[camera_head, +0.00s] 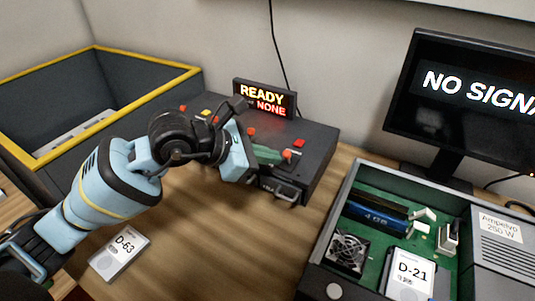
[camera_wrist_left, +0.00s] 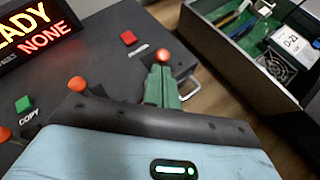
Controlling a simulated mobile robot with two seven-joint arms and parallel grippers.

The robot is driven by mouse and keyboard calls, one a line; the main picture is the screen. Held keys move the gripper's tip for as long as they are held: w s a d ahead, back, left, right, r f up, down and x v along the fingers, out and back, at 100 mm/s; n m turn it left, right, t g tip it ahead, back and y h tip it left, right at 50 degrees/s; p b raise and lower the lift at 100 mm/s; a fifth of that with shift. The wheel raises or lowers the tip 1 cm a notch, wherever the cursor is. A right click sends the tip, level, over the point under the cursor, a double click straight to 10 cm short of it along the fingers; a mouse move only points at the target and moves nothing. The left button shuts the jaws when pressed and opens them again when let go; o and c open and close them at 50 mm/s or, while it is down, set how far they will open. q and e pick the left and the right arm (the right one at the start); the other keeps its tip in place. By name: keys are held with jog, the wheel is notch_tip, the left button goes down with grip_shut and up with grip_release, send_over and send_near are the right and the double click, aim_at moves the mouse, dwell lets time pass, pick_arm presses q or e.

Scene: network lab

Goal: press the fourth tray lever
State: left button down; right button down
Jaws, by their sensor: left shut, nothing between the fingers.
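The black dock box (camera_head: 318,150) carries a row of levers with red-orange knobs. The lever knob (camera_head: 287,154) nearest the right end, seemingly the fourth, also shows in the left wrist view (camera_wrist_left: 163,57). My left gripper (camera_head: 277,155) is shut and empty, its green fingers pointing at that knob. In the left wrist view the fingertips (camera_wrist_left: 160,68) are right at the knob; I cannot tell if they touch. The arm hides part of the box front. My right gripper is not in view.
A display (camera_head: 265,98) reads READY and NONE. A red button (camera_head: 299,142) sits behind the lever. A drive marked D-63 (camera_head: 120,254) lies on the table. An open computer case (camera_head: 330,235) with drive D-21 and a NO SIGNAL monitor (camera_head: 465,95) stand right. A yellow-rimmed bin (camera_head: 130,58) is left.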

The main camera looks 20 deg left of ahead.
pick_arm(q)
jog(key=shift+w+r+g+p, duration=0.15)
jog(key=shift+r+g+p, duration=0.15)
jog(key=shift+p, duration=0.3)
